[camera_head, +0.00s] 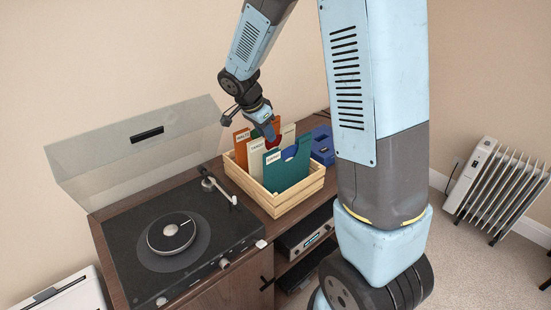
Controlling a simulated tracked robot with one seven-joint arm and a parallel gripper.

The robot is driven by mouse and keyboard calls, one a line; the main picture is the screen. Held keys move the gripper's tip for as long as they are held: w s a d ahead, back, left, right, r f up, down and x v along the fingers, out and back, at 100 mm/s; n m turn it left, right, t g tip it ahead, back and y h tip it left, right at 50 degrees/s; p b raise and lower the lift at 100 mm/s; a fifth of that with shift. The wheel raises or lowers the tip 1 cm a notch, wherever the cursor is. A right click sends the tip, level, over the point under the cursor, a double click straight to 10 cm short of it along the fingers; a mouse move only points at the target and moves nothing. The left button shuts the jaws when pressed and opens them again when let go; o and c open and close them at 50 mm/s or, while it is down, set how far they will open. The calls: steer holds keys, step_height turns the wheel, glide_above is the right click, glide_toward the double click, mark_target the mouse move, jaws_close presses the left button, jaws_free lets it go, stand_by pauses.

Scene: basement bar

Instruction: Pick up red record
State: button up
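A light wooden crate (298,198) holds several upright sleeves and dividers. A small dark red piece (274,144), which may be the red record, shows among them near the crate's middle. Most of it is hidden by the sleeves in front. My gripper (268,134) points down into the crate, right at this red piece. Its fingertips are small and partly covered, so I cannot tell whether they are open, shut or touching it. An orange divider (243,140) stands to the left, a cream one (256,157) in the middle, and a teal sleeve (286,172) in front.
A turntable (180,255) with its clear lid (135,150) raised stands left of the crate on a brown cabinet (230,295). A blue object (323,148) sits close behind the crate at right. A white radiator (500,190) stands on the carpet at far right.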

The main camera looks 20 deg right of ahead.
steer(key=x, duration=0.3)
steer(key=shift+s+d+f, duration=0.15)
steer(key=shift+d+f, duration=0.05)
steer(key=shift+f, duration=0.2)
jaws_close()
